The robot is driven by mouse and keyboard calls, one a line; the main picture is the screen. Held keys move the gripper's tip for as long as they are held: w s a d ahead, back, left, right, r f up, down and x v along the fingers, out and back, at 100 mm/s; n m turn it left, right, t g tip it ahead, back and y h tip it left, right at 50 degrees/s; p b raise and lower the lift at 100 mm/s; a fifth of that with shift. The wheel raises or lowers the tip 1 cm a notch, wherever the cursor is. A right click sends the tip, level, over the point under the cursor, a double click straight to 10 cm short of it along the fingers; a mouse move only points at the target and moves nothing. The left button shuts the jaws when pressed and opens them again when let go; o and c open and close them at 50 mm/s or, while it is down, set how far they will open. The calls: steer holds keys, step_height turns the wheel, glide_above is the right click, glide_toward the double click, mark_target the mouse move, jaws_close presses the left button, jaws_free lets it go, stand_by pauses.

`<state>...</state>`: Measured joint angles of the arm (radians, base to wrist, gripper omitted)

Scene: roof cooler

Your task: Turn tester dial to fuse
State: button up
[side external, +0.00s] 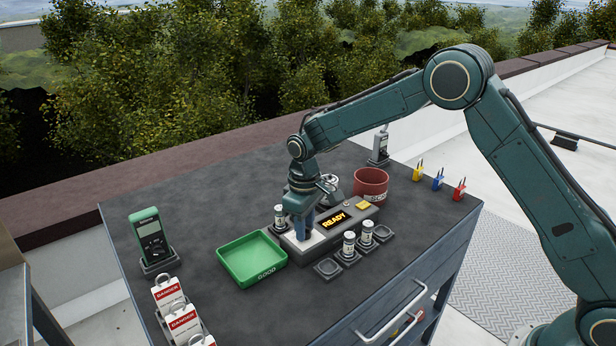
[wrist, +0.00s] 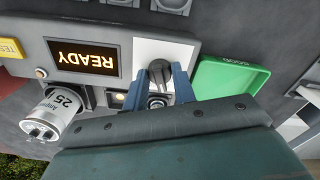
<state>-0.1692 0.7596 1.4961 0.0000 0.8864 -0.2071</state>
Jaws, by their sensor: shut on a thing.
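The tester (side external: 318,236) is a grey box on the dark bench top, with an amber READY display (side external: 334,220). The display shows upside down in the wrist view (wrist: 86,58). The black tester dial (wrist: 159,72) sits on a white plate at the tester's end by the green tray. My gripper (wrist: 164,78) points down over this end, its blue fingers closed on either side of the dial. The gripper also shows in the side view (side external: 303,232), where it hides the dial. The dial's markings are too small or covered to read.
A green GOOD tray (side external: 253,281) lies close left of the gripper. More fuses (side external: 349,243) stand in holders in front. A red bin (side external: 371,181) is behind. A green meter (side external: 151,237) and danger tags (side external: 183,322) are at left.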

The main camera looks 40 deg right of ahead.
steer(key=o, duration=1)
steer(key=shift+r, duration=0.15)
step_height(320, 180, up, 14)
steer(key=shift+f, duration=0.2)
stand_by(0.4)
